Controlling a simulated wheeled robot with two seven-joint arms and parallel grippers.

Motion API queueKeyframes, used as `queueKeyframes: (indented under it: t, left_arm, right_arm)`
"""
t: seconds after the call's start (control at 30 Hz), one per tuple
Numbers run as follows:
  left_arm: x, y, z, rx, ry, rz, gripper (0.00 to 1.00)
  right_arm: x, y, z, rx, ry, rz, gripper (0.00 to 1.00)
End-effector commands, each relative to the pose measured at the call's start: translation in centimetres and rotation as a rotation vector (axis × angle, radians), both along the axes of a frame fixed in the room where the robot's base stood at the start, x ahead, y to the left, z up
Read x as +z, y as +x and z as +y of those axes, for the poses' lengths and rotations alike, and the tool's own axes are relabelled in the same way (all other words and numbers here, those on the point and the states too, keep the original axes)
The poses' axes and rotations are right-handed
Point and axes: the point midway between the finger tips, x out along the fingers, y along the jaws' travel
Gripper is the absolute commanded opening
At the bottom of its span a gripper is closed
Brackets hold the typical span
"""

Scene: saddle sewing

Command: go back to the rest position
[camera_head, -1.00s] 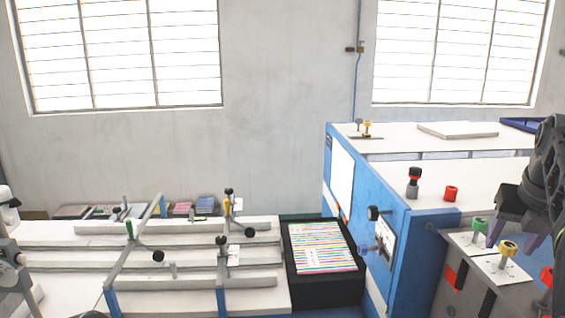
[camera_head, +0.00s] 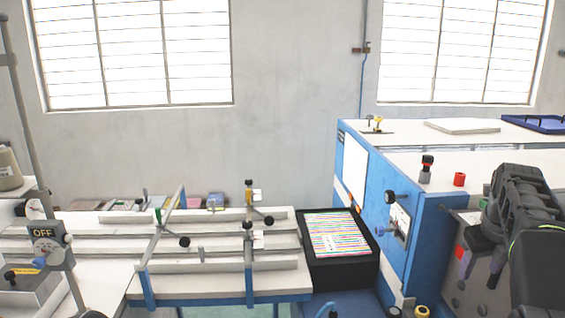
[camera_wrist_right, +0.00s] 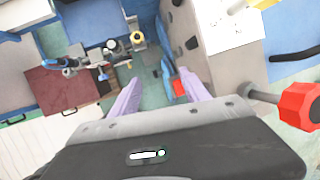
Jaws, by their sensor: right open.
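My right gripper (camera_head: 482,268) is at the right of the head view, in front of the blue sewing machine (camera_head: 372,220). The dark arm comes in from the lower right and hides part of the machine's front. In the right wrist view, the two purple fingers of the gripper (camera_wrist_right: 158,76) stand apart with nothing between them. The floor and machine parts show below them. My left gripper is not in the head view.
A black tray (camera_head: 372,272) with striped printed sheets (camera_head: 337,234) stands left of the machine. A white feeding table with rails (camera_head: 215,285) lies further left. In the wrist view, a red knob (camera_wrist_right: 300,105) is close on the right of the gripper.

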Motion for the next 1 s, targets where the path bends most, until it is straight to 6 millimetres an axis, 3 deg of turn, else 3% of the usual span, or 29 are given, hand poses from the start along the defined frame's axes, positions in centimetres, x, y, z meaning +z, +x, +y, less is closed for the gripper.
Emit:
queueKeyframes:
  t: [0.17,0.27,0.47,0.6,0.67,0.8,0.9,1.0]
  left_arm:
    - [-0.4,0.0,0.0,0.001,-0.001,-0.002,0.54]
    - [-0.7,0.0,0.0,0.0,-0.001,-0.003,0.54]
    - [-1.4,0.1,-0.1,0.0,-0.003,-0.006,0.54]
    - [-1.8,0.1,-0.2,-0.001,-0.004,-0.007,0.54]
    - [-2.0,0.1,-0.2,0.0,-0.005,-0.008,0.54]
    - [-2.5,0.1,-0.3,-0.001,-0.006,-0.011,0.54]
    - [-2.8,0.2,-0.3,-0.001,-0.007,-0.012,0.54]
    - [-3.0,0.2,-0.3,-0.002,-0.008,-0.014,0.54]
  right_arm:
    - [-7.7,1.3,1.1,0.257,-0.082,0.091,0.54]
    - [-13.8,1.6,2.3,0.467,-0.134,0.156,0.54]
    - [-29.3,-1.0,6.6,1.042,-0.221,0.301,0.54]
    - [-39.1,-5.5,11.1,1.471,-0.245,0.349,0.54]
    - [-42.7,-8.0,13.4,1.658,-0.25,0.348,0.54]
    - [-49.5,-15.1,19.8,2.1,-0.257,0.278,0.54]
    - [-52.1,-20.3,24.9,2.392,-0.278,0.162,0.54]
    - [-53.0,-24.6,29.4,2.623,-0.321,0.018,0.54]
